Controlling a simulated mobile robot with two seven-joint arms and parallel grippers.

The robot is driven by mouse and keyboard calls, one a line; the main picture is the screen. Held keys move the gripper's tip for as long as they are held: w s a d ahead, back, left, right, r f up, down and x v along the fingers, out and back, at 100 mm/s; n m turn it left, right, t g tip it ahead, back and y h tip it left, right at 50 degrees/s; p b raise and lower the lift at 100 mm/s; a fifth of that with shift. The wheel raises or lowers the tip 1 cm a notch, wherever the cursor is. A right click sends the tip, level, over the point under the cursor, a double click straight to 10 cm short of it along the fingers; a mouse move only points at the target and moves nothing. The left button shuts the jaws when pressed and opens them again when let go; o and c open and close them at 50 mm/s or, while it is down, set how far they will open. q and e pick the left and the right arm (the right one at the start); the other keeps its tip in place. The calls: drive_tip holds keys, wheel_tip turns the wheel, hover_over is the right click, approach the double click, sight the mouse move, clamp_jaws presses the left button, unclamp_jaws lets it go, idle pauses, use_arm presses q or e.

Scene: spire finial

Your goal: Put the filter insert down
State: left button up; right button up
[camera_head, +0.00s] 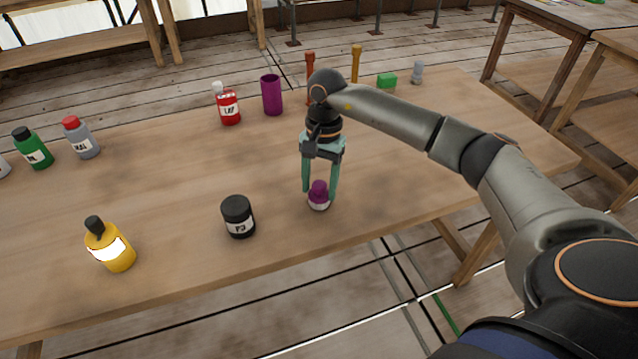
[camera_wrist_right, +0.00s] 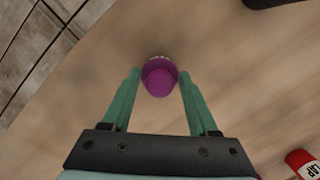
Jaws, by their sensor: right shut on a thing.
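The filter insert seems to be the small purple piece (camera_head: 319,190) with a pale, lettered band low on it, near the table's front edge. It also shows in the wrist view (camera_wrist_right: 159,78), between the fingertips. My right gripper (camera_head: 320,188) points down with its green fingers on either side of the piece and is shut on it. It also shows in the wrist view (camera_wrist_right: 160,85). The piece looks upright and at or very near the tabletop; I cannot tell whether its underside touches. My left gripper is not in view.
On the wooden table (camera_head: 180,190) a black jar (camera_head: 238,217) stands left of the gripper, with a yellow bottle (camera_head: 111,247) farther left. Behind are a red bottle (camera_head: 228,104), a purple cylinder (camera_head: 271,95) and a green block (camera_head: 387,80). The table right of the gripper is clear.

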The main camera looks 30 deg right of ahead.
drive_tip(key=shift+f, duration=0.1)
drive_tip(key=shift+f, duration=0.15)
drive_tip(key=o, duration=1.3)
drive_tip(key=shift+r, duration=0.3)
drive_tip(key=r, duration=0.4)
drive_tip(key=d+r, duration=0.1)
drive_tip(key=r, duration=0.2)
drive_tip(key=w+r, duration=0.1)
drive_tip(key=r, duration=0.3)
drive_tip(key=shift+d+r, duration=0.25)
drive_tip(key=shift+r, duration=0.05)
